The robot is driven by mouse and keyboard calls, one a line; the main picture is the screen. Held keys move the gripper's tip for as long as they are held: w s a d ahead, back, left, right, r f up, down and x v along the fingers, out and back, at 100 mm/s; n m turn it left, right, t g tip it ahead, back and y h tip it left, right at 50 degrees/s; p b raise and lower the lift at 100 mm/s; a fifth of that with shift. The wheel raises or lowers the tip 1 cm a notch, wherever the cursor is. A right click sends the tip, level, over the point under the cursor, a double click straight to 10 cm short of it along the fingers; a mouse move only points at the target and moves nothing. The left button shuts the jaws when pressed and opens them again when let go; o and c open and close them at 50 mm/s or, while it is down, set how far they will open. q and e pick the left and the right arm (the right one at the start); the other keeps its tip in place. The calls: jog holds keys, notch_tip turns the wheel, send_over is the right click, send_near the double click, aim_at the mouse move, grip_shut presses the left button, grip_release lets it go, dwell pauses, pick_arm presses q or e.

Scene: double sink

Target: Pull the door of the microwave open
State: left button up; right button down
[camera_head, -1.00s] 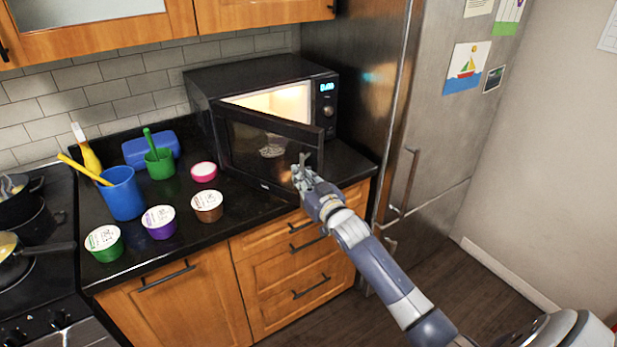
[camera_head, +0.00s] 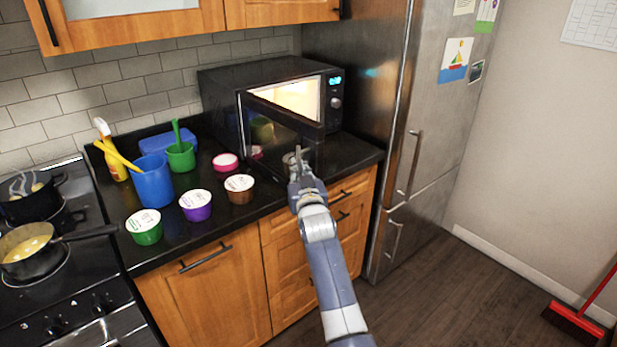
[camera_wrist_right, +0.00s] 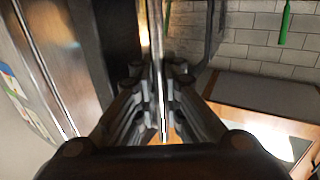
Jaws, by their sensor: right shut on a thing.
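The black microwave (camera_head: 262,76) stands on the dark counter against the tiled wall, its inside lit. Its door (camera_head: 272,127) is swung partly open, hinged on the left, its free edge pointing out over the counter. My right gripper (camera_head: 296,160) is at the free edge of the door. My left gripper is not in view.
Several cups with white lids, a blue cup (camera_head: 154,182), a green cup (camera_head: 181,157) and a spray bottle (camera_head: 112,152) stand left of the door. The steel fridge (camera_head: 385,110) is to the right. Pans (camera_head: 32,250) sit on the stove. The floor at right is mostly clear.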

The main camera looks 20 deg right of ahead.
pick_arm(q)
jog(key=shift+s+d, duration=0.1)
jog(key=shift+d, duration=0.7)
pick_arm(e)
jog(key=shift+d+f, duration=0.15)
jog(key=shift+f, duration=0.25)
